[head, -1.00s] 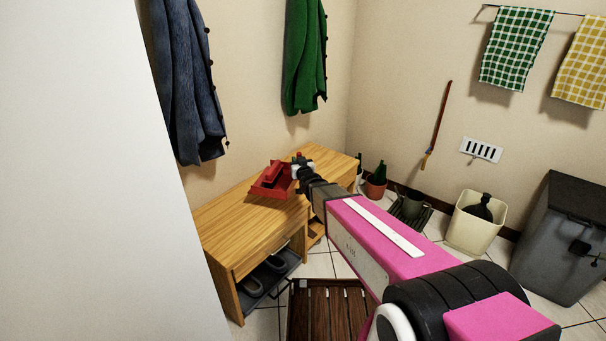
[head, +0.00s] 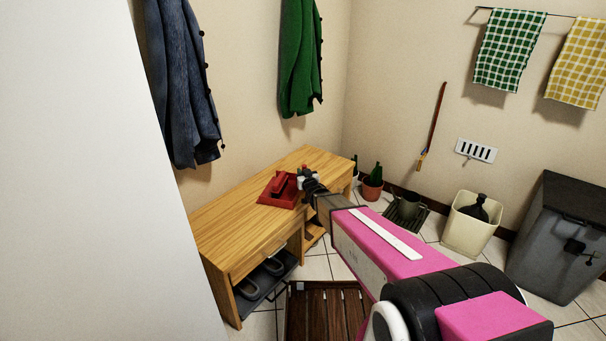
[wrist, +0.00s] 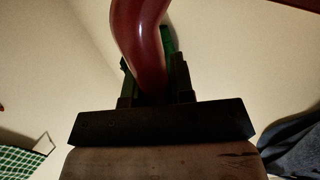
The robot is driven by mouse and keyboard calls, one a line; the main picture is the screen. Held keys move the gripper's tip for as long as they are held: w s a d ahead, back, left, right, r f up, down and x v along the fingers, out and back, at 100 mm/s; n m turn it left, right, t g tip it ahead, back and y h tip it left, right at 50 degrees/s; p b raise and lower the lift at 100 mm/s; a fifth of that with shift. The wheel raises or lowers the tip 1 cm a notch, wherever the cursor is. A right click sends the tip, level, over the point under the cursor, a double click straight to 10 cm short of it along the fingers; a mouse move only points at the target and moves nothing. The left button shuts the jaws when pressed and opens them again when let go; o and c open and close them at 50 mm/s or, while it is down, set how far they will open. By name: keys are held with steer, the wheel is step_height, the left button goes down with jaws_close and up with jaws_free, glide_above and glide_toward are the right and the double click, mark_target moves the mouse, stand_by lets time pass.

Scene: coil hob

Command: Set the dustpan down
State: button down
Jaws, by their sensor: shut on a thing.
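The red dustpan (head: 277,190) is at the top of the wooden bench (head: 225,225) in the head view, and looks level on or just over its surface. Whether it fully touches the wood cannot be told. My gripper (head: 301,180) is at its right side, shut on it. In the wrist view, a curved dark red part of the dustpan (wrist: 140,45) stands between the fingers of my gripper (wrist: 155,85).
A blue coat (head: 180,90) and a green coat (head: 300,60) hang above the bench. The bench top left of the dustpan is clear. Shoes (head: 262,280) sit on its lower shelf. Pots (head: 372,188), a cream bin (head: 468,228) and a grey bin (head: 560,245) stand right.

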steer(key=shift+f, duration=0.1)
steer(key=c, duration=1)
jaws_free()
steer(key=v, duration=1.2)
steer(key=s+d+f+m+g+h, duration=0.25)
steer(key=s+d+g+h, duration=0.3)
steer(key=d+g, duration=0.35)
steer(key=s+d+r+g, duration=0.1)
steer(key=s+d+g, duration=0.1)
steer(key=s, duration=0.3)
steer(key=s+d+g, duration=0.2)
steer(key=s+g, duration=0.1)
steer(key=s, duration=0.2)
steer(key=s+d+r+m+g, duration=0.1)
steer(key=s+d+g, duration=0.2)
steer(key=s, duration=0.2)
steer(key=shift+s+r, duration=0.3)
steer(key=shift+s, duration=0.1)
